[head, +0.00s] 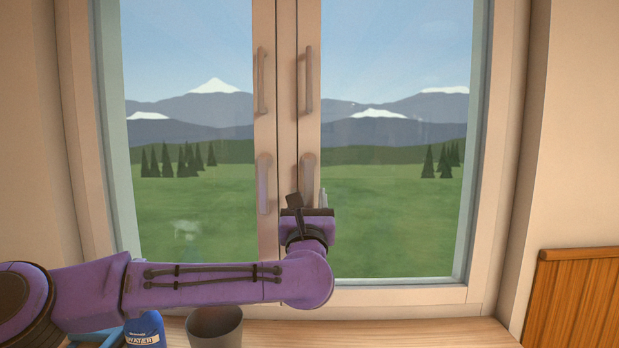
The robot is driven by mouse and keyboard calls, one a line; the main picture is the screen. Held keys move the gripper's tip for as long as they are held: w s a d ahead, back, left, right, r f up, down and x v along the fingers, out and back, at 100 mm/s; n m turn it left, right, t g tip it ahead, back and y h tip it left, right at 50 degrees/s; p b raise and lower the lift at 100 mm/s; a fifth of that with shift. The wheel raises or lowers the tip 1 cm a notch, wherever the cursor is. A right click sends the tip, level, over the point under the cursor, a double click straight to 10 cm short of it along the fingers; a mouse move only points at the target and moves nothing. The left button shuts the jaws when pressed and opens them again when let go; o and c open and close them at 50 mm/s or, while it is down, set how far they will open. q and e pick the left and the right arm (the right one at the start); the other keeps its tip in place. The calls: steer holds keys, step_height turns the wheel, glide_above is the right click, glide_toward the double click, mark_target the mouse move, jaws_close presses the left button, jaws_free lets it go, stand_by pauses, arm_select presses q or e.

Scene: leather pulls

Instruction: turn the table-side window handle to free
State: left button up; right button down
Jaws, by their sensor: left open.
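A window with two glass sashes fills the middle of the head view. Each sash has a lower handle on its inner stile, the left one (264,184) and the right one (307,178). Both lower handles hang vertically. I cannot tell for certain which one is the table-side handle. My left gripper (310,201) is open at the lower end of the right lower handle and hides part of it. Whether the fingers touch or straddle that handle, I cannot tell. My right gripper is out of view.
Long vertical pulls, left (262,80) and right (308,78), sit above the lower handles. A grey cup (215,328) and a blue bottle (146,330) stand on the wooden surface (400,335) below, under my left arm. A wooden panel (575,300) stands at right.

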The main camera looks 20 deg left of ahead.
mark_target(309, 192)
arm_select(q)
steer(key=p+x, duration=0.1)
steer(key=x, duration=0.3)
steer(key=shift+w+d+f, duration=0.1)
steer(key=shift+w+f, duration=0.1)
steer(key=shift+s, duration=0.1)
jaws_close()
